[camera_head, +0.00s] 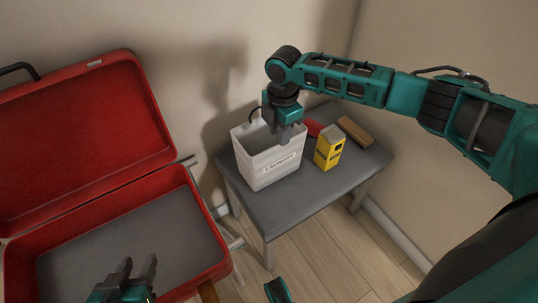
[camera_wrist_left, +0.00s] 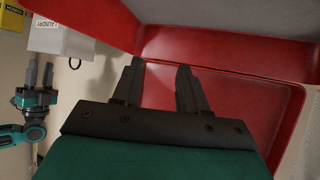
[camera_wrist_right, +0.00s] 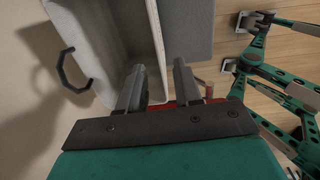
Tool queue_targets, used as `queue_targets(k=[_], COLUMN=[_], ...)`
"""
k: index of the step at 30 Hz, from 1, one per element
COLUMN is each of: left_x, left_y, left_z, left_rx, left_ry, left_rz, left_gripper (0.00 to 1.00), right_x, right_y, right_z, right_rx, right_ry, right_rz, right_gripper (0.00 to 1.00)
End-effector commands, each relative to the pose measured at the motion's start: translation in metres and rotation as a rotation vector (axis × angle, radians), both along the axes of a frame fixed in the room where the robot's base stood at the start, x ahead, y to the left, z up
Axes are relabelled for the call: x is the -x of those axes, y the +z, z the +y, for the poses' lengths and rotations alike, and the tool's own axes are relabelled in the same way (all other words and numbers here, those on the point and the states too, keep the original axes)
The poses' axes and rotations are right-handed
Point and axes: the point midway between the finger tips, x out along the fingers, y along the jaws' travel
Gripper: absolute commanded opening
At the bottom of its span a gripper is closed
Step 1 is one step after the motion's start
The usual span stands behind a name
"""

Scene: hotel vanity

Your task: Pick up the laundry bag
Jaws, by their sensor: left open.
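The white laundry bag (camera_head: 268,158), box-shaped with "LAUNDRY" on its front, stands upright on the small grey table. It also shows in the right wrist view (camera_wrist_right: 112,45), with a dark loop handle at its left side. My right gripper (camera_head: 285,130) points down at the bag's right rim. Its fingers (camera_wrist_right: 160,68) are apart, one on the inner side of the bag's wall and the other on the outer side; contact is not clear. My left gripper (camera_head: 138,265) is open and empty over the open red suitcase (camera_head: 208,222), away from the bag.
The grey table (camera_head: 310,197) also holds a yellow box (camera_head: 328,150), a red item (camera_head: 312,128) partly hidden behind my right gripper, and a brown block (camera_head: 355,131). The wall is close behind. The suitcase has bare grey lining. Wooden floor (camera_head: 330,245) is clear in front.

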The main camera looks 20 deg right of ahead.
Motion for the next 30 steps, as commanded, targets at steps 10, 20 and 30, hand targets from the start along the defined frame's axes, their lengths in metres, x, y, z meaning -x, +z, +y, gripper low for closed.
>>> queue_targets(k=[10, 20, 30], left_x=[0.000, 0.000, 0.000], left_y=[-0.017, -0.023, -0.023], left_z=[-0.001, -0.001, 0.001], left_rx=[0.006, 0.004, -0.003], left_ry=[0.004, 0.004, -0.001], left_rz=[0.001, 0.001, 0.000], left_gripper=[0.43, 0.43, 0.43], right_x=[-0.002, -0.003, -0.003], right_y=[-0.040, -0.063, -0.062], right_z=[-0.001, -0.001, -0.001], right_rx=[0.001, 0.000, 0.000], right_ry=[-0.001, 0.001, 0.000], right_rz=[0.002, -0.001, -0.001], right_gripper=[0.34, 0.34, 0.14])
